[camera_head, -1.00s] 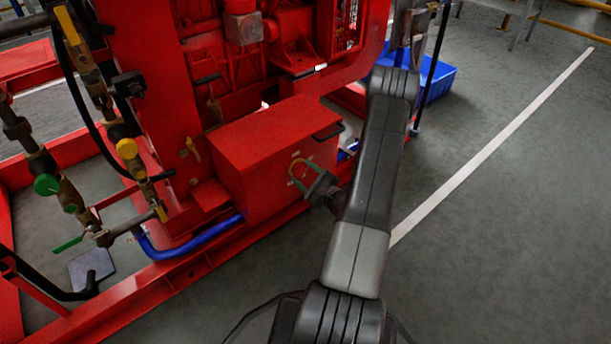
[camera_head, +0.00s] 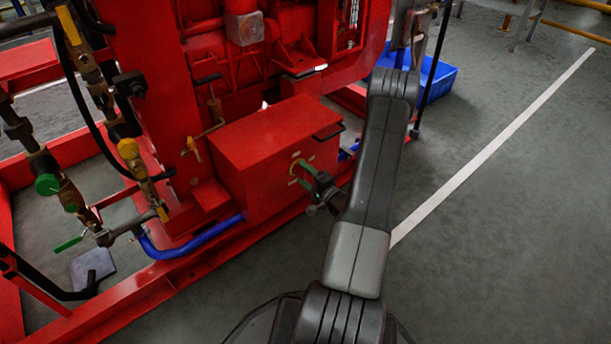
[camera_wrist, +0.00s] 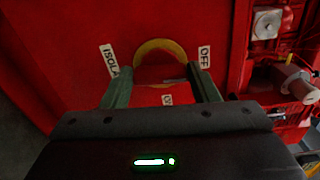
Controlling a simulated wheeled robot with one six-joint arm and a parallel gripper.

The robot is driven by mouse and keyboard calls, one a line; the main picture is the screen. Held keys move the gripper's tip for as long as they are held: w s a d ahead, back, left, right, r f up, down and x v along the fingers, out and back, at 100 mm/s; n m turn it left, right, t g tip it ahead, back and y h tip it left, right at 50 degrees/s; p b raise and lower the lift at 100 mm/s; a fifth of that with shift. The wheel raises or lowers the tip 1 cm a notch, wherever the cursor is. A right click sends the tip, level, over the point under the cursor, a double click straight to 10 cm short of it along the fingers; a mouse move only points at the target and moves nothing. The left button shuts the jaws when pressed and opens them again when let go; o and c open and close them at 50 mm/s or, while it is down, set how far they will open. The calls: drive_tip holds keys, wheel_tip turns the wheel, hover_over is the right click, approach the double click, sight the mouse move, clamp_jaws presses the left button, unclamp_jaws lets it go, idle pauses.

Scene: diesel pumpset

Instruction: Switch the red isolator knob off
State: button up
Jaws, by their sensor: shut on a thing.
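The red isolator knob (camera_wrist: 160,68) sits inside a yellow ring (camera_wrist: 161,45) on the face of a red box (camera_head: 262,150). Only part of the knob shows, and its turned position is hard to make out. White labels around it read "ISOLA…" (camera_wrist: 110,60), "OFF" (camera_wrist: 204,58) and, partly covered, apparently "ON" (camera_wrist: 167,99). My gripper (camera_wrist: 158,80) has a green finger on each side of the knob and is shut on it. In the head view my gripper (camera_head: 303,174) reaches the box's right-hand face and covers most of the ring.
Red engine frame and pipework stand behind and left of the box. Valves with yellow and green handles (camera_head: 47,184) are at the left. A blue crate (camera_head: 440,82) lies on the floor behind my arm. The grey floor at right is clear.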

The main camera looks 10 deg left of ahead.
drive_tip(key=shift+n, duration=0.3)
drive_tip(key=o, duration=1)
drive_tip(key=p+v, duration=0.3)
drive_tip(key=v, duration=1.1)
drive_tip(key=shift+a, duration=0.1)
